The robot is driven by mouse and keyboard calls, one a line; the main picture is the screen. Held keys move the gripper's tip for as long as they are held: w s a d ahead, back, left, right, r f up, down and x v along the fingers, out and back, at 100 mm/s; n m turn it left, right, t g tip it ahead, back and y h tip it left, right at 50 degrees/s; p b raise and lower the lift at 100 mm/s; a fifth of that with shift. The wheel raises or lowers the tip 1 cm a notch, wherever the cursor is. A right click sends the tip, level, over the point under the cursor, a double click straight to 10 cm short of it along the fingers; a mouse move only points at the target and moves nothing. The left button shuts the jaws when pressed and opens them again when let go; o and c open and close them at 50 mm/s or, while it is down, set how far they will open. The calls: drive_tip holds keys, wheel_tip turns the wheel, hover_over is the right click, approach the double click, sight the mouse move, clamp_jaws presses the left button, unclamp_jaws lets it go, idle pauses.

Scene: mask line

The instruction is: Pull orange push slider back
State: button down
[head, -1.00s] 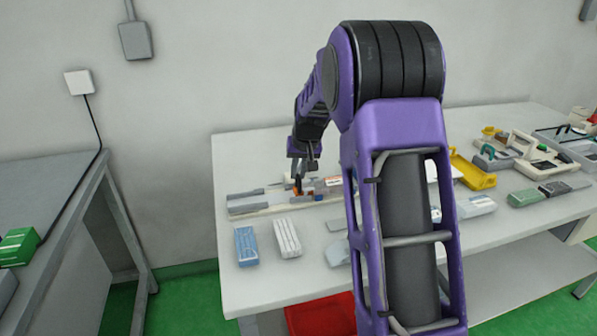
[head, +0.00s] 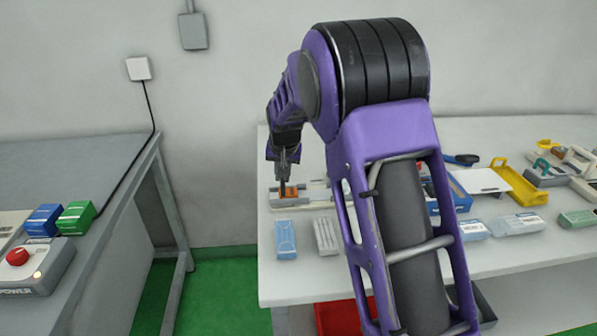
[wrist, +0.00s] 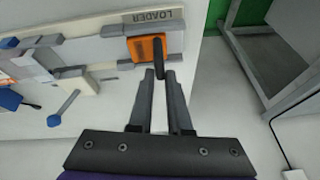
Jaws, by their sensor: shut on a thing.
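The orange push slider (wrist: 147,48) sits on the rail beside the "LOADER" label (wrist: 155,15) in the wrist view. A dark upright handle (wrist: 160,60) stands at its edge. My gripper (wrist: 161,76) is shut on that handle, its two grey fingers close together. In the head view, my gripper (head: 287,188) points down at the slider (head: 291,191), near the left end of the loader fixture on the table. The fingers partly cover the slider there.
The table's left edge (head: 262,215) is close to the slider. Blue (head: 285,240) and white (head: 326,237) packs lie in front of the fixture. A side bench (head: 85,160) stands left across a gap. A small blue-ended lever (wrist: 62,110) is left of my gripper.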

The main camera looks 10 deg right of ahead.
drive_tip(key=shift+a, duration=0.25)
drive_tip(key=c, duration=0.9)
unclamp_jaws()
drive_tip(key=shift+a, duration=0.1)
drive_tip(key=shift+o, duration=0.2)
drive_tip(key=shift+r, duration=0.25)
drive_tip(key=p+v, duration=0.2)
drive_tip(key=v, duration=1.5)
drive_tip(key=shift+s, duration=0.15)
